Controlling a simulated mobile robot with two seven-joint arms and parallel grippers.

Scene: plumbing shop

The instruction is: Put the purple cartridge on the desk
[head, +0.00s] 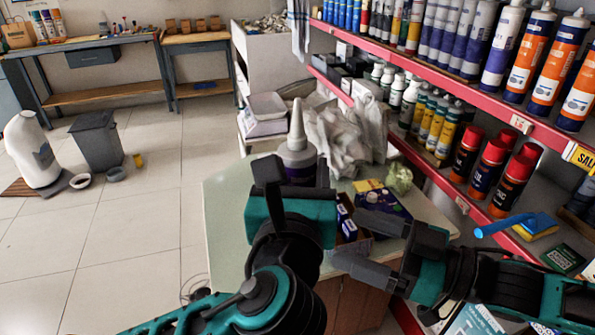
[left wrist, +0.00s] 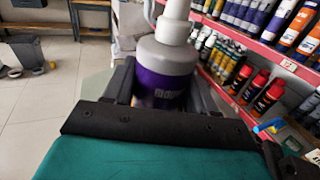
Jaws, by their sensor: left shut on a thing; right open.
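The purple cartridge (head: 298,150) has a grey shoulder, a pale nozzle and a purple label. It stands roughly upright between the fingers of my left gripper (head: 296,176), which is shut on it. In the left wrist view the cartridge (left wrist: 165,78) sits between both fingers, nozzle up, its lower end hidden by the gripper. The desk (head: 226,212) has a pale green top and lies below and behind the cartridge; I cannot tell whether they touch. My right gripper (head: 345,240) is open and empty over the desk's right part, in front of small boxes.
A crumpled white bag (head: 340,138), a yellow and purple box (head: 385,203) and a green crumpled item (head: 399,178) are on the desk. A red-edged shelf (head: 440,68) full of cartridges and cans stands close on the right. The tiled floor (head: 120,225) at left is mostly clear.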

